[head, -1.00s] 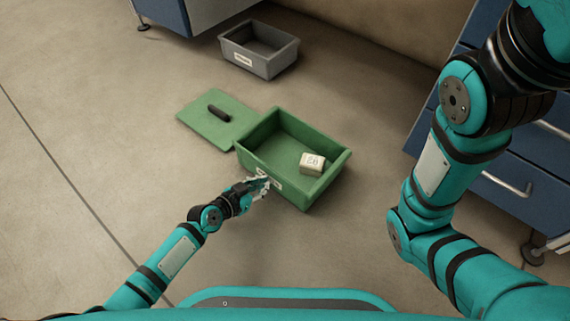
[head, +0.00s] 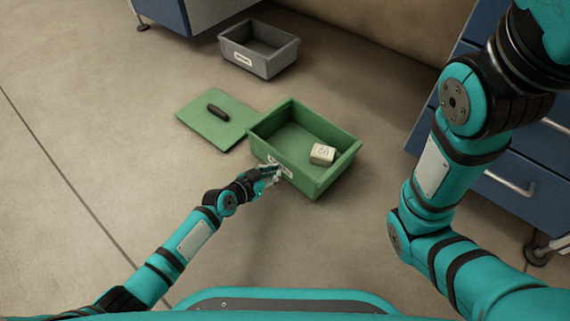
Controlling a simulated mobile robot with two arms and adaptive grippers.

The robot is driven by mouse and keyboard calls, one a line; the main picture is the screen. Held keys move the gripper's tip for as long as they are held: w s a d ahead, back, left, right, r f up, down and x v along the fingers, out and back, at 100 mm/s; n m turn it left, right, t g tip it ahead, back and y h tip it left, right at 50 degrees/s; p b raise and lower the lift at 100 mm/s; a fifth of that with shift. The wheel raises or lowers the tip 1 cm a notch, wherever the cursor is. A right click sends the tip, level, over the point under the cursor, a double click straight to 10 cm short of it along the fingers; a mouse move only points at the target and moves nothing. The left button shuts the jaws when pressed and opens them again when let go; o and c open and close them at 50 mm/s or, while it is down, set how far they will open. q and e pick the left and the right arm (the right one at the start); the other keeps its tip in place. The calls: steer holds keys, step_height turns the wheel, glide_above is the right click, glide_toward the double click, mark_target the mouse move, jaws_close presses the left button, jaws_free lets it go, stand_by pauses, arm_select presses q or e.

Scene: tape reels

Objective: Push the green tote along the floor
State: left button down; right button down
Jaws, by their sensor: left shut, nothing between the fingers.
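The green tote (head: 318,187) is an open box upright on the floor in the middle of the head view. A small off-white block (head: 322,154) with dark markings lies inside it, towards the right. A pale label is on the tote's near side, partly hidden by my left gripper. My left gripper (head: 275,174) is shut and empty, its fingertips at the tote's near wall, seemingly touching it. My right arm comes down at the right, but its gripper is out of the picture.
A green lid (head: 198,128) with a dark handle (head: 218,112) lies flat on the floor left of the tote. A grey bin (head: 268,62) stands behind. A blue drawer cabinet (head: 515,160) stands at the right. The floor at left is clear.

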mark_target(279, 163)
arm_select(q)
steer(key=shift+w+d+b, duration=0.45)
steer(key=shift+w+d, duration=0.2)
steer(key=shift+w, duration=0.35)
steer(key=shift+w+d+b, duration=0.45)
steer(key=shift+w+d, duration=0.2)
steer(key=shift+w, duration=0.35)
steer(key=shift+w+d, duration=0.25)
steer(key=shift+w, duration=0.15)
steer(key=shift+w+d+f+b, duration=0.1)
steer(key=shift+w+d+b, duration=0.25)
steer(key=shift+w+b, duration=0.25)
steer(key=shift+w+d+b, duration=0.4)
steer(key=shift+w, duration=0.25)
steer(key=shift+w+d+b, duration=0.35)
steer(key=shift+w+d, duration=0.05)
steer(key=shift+w, duration=0.2)
steer(key=shift+w+d, duration=0.35)
steer(key=shift+w, duration=0.2)
steer(key=shift+w+d, duration=0.3)
steer(key=shift+w, duration=0.25)
